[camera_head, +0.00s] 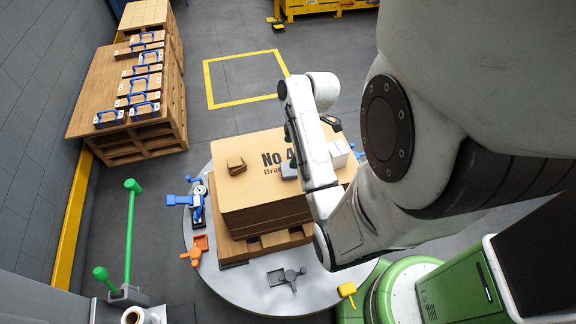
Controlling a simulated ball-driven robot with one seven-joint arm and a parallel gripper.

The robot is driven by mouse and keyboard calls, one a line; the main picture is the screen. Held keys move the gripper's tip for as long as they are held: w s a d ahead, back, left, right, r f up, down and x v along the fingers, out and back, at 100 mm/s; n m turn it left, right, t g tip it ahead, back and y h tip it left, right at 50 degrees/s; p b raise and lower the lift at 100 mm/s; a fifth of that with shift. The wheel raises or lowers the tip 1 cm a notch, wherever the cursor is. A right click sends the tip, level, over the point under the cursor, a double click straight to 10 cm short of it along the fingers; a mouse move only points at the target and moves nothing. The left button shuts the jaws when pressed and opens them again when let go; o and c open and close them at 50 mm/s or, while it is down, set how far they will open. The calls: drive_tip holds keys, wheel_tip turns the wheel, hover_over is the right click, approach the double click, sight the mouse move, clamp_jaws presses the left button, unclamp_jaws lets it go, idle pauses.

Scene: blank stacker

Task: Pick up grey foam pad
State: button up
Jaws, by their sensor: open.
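A small grey block (289,172), which looks like the grey foam pad, lies on top of the cardboard stack (262,197). My forearm covers its right side, so only part of it shows. My gripper (333,124) is a small dark shape below my white wrist, above the far right part of the stack. It is open and apart from the grey block. The fingertips are too small to make out clearly.
Brown pads (236,165) lie on the stack's left, and a white box (338,153) stands at its right. The stack sits on a pallet on a round grey turntable (235,287) with blue and orange clamps. A green post (130,230) stands left. Loaded pallets (100,85) stand back left.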

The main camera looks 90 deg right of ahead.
drive_tip(key=s+d, duration=0.1)
drive_tip(key=s, duration=0.1)
drive_tip(key=b, duration=0.6)
hover_over(288, 169)
drive_tip(key=s, duration=0.2)
drive_tip(key=f, duration=0.5)
drive_tip(key=shift+s+d, duration=0.1)
drive_tip(key=shift+d, duration=0.2)
drive_tip(key=shift+p+x, duration=0.55)
drive_tip(key=shift+x, duration=1.95)
drive_tip(key=c, duration=1.1)
drive_tip(key=shift+r, duration=0.15)
